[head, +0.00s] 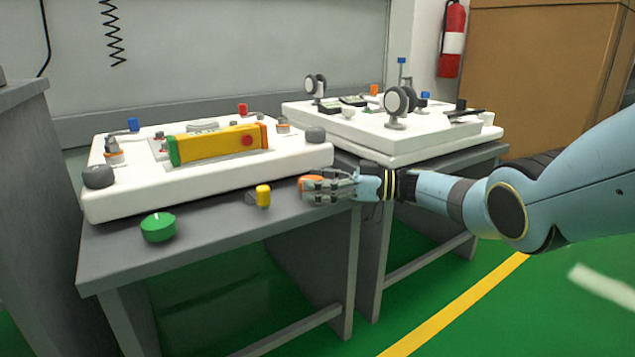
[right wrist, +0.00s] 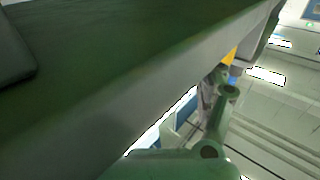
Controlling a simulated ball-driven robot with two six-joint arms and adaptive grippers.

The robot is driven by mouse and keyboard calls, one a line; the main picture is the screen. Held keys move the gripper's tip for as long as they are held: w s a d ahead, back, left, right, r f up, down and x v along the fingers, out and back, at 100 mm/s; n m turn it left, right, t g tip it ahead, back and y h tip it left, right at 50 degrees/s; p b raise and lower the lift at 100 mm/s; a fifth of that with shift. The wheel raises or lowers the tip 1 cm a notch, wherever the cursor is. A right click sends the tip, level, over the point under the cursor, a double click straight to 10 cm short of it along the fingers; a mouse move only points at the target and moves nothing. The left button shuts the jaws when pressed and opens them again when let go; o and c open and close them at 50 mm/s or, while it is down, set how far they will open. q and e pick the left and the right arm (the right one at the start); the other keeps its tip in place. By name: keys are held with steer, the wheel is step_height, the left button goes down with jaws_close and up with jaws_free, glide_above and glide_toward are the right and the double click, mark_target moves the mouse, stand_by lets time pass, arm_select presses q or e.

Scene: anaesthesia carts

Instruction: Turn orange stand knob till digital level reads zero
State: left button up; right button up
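The orange knob (head: 311,181) is at the front right of the near grey table, below the right corner of the white slab (head: 215,185). My right gripper (head: 318,189) reaches in from the right, with its fingers at the knob and partly covering it. I cannot tell whether they grip it. A yellow bar with a green end and a red button (head: 205,145), seemingly the digital level, lies on the slab; no reading is visible. In the right wrist view, a green-tinted gripper part (right wrist: 225,110) shows, but no knob. My left gripper is not in view.
A green knob (head: 158,227) and a yellow knob (head: 263,196) stand along the table's front. Dark grey knobs (head: 98,177) (head: 316,135) sit on the slab corners. A second table with a white slab (head: 440,138) stands to the right. The green floor in front is clear.

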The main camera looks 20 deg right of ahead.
steer(key=v, duration=1.2)
stand_by(0.4)
